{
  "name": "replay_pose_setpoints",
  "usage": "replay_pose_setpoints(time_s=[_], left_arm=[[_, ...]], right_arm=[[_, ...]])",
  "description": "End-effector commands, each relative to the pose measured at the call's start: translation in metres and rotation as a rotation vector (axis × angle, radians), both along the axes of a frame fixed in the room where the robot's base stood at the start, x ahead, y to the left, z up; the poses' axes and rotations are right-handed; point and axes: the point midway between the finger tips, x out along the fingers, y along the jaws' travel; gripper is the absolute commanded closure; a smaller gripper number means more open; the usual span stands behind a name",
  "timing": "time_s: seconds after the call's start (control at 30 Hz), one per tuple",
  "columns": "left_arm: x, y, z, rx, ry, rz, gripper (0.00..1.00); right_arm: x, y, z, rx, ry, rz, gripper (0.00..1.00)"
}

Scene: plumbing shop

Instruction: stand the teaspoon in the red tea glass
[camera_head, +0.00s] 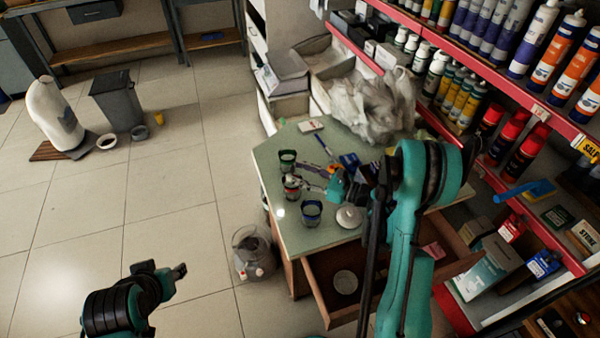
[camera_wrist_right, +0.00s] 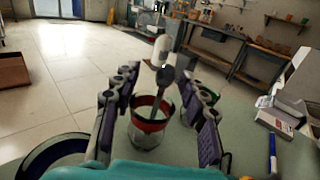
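The red tea glass (camera_wrist_right: 147,133), clear with a red band at its rim, stands upright on the green table between the fingers of my right gripper (camera_wrist_right: 160,108). It also shows in the head view (camera_head: 291,190). The teaspoon (camera_wrist_right: 164,77) is upright at the glass, with a pale upper end above the rim and a dark grey part reaching into the opening. My right gripper (camera_head: 308,177) is spread, with a visible gap between each finger and the spoon. My left gripper (camera_head: 164,276) is over the floor, away from the table; its opening is unclear.
A green-rimmed glass (camera_head: 287,160) and a blue-rimmed glass (camera_head: 311,213) stand either side of the red one. A white lid-like object (camera_head: 349,217), a blue marker (camera_wrist_right: 272,152) and plastic bags (camera_head: 370,105) are on the table (camera_head: 275,150). An open drawer (camera_head: 325,300) juts below.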

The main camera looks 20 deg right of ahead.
Motion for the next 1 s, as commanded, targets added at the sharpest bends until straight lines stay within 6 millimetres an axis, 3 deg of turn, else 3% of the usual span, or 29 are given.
replay_pose_setpoints(time_s=[0.37, 0.8, 1.0], left_arm=[[0.0, 0.0, 0.0, 0.0, 0.0, 0.0, 0.63], [0.0, 0.0, 0.0, 0.0, 0.0, 0.0, 0.63], [0.0, 0.0, 0.0, 0.0, 0.0, 0.0, 0.63]], right_arm=[[0.0, 0.0, 0.011, 0.0, 0.0, 0.0, 0.57], [0.0, 0.0, 0.084, 0.0, 0.0, 0.0, 0.57], [0.0, 0.0, 0.099, 0.0, 0.0, 0.0, 0.57]])
